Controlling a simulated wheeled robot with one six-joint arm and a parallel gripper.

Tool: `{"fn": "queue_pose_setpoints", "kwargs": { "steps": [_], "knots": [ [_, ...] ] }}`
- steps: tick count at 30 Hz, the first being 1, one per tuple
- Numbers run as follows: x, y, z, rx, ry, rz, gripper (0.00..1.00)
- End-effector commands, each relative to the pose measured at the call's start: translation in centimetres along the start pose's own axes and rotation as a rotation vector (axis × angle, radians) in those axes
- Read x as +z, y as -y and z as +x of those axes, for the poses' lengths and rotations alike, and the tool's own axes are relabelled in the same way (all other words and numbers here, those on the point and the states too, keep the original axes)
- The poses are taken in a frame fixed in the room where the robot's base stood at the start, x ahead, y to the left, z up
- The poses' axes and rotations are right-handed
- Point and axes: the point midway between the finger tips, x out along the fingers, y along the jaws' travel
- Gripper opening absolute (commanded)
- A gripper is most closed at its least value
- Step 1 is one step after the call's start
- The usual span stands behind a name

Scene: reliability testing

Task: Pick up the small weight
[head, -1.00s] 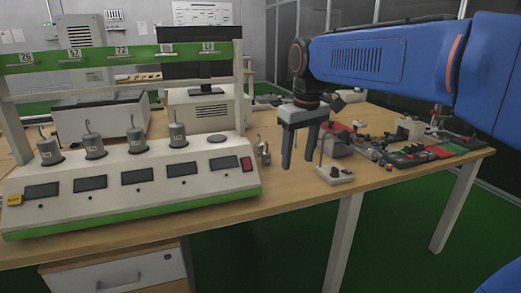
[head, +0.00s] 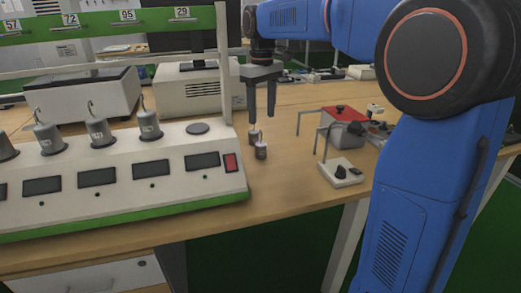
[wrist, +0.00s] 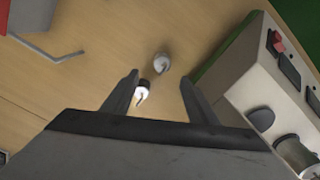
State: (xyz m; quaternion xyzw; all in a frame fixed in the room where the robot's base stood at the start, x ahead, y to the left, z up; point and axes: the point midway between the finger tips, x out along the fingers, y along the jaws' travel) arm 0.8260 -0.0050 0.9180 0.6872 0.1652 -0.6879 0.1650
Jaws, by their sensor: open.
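Two small grey metal weights stand close together on the wooden table, right of the test device. The nearer small weight (head: 261,151) shows in the wrist view (wrist: 161,63) just beyond the fingertips. The farther small weight (head: 254,136), with a hook, shows in the wrist view (wrist: 143,93) between the fingers, nearer the left one. My gripper (head: 262,118) points down above the weights, open and empty. In the wrist view its fingers (wrist: 159,79) are spread apart. I cannot tell the exact height gap.
The white-green test device (head: 125,205) stands left of the weights and carries several larger hooked weights (head: 150,126). A small white unit with a black knob (head: 341,172) and a red-topped box (head: 343,125) stand to the right. Bare table lies between.

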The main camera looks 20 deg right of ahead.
Motion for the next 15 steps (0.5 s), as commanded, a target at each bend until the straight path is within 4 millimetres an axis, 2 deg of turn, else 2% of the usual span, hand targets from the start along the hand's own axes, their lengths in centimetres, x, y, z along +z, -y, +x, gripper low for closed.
{"fn": "queue_pose_setpoints", "kwargs": {
  "steps": [9, 15],
  "knots": [
    [0.1, 0.0, 5.5, 0.0, 0.001, 0.0, 0.53],
    [0.0, 0.0, 7.2, 0.0, 0.0, 0.0, 0.53]
  ]
}}
